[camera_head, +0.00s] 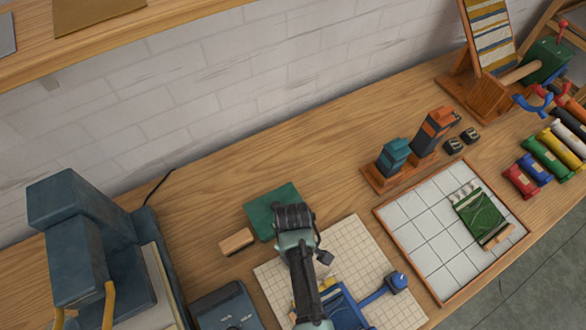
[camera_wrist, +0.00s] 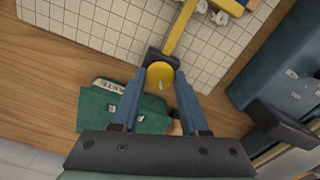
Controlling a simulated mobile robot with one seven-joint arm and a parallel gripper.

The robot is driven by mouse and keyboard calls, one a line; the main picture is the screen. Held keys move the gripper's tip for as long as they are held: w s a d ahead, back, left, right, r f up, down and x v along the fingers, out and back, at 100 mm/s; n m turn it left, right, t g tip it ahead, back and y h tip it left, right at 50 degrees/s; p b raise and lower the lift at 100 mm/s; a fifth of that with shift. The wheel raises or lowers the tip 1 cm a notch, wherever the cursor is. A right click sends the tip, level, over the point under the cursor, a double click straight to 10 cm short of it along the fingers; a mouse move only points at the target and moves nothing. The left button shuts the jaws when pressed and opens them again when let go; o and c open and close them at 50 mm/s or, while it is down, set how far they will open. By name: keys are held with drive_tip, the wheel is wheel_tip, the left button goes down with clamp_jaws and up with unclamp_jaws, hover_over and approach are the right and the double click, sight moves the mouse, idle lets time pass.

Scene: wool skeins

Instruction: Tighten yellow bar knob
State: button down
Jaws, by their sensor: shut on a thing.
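In the wrist view, the round yellow knob (camera_wrist: 160,75) sits between the blue fingertips of my gripper (camera_wrist: 160,80). The gripper is shut on it, one finger on each side. The yellow bar (camera_wrist: 183,28) runs from the knob up and slightly right across the cream gridded board (camera_wrist: 120,30). In the head view, my arm covers the yellow knob and most of the yellow bar. Only a small yellow piece (camera_head: 327,284) shows beside the arm, over the gridded board (camera_head: 355,245). A blue bar with a blue knob (camera_head: 397,281) lies at the board's right.
A green box (camera_head: 268,204) and a wooden block (camera_head: 236,241) lie behind the board. A large dark blue machine (camera_head: 75,225) stands at the left. A white-tiled tray (camera_head: 405,228) holds a green woven piece. Bare tabletop lies behind the green box.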

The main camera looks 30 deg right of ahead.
drive_tip(key=m+p, duration=0.1)
drive_tip(key=m, duration=0.3)
drive_tip(key=shift+m, duration=0.3)
drive_tip(key=m+p, duration=0.1)
drive_tip(key=m, duration=0.2)
drive_tip(key=shift+m, duration=0.3)
drive_tip(key=m, duration=0.4)
drive_tip(key=shift+p, duration=0.3)
drive_tip(key=shift+m, duration=2.2)
drive_tip(key=shift+c, duration=2.1)
unclamp_jaws()
